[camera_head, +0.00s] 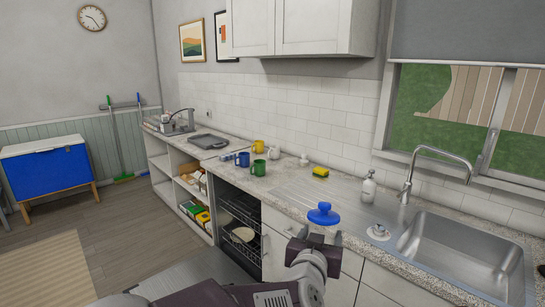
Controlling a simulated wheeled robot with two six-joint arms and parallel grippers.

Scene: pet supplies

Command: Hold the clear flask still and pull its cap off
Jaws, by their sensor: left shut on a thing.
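A blue cap (323,213) with a round flange and a raised knob shows just above my left gripper (317,239). My left gripper is shut, with its jaws right under the cap's flange. What they close on seems to be the clear flask below the cap, but its body is hidden behind the jaws and I cannot make it out. The cap looks upright and seated. My right gripper is not in view.
The sink (465,255) and tap (410,180) are at the right, with a soap dispenser (368,187) beside them. A yellow sponge (320,172) and coloured mugs (258,167) stand farther back. An open dishwasher (240,232) is below the counter.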

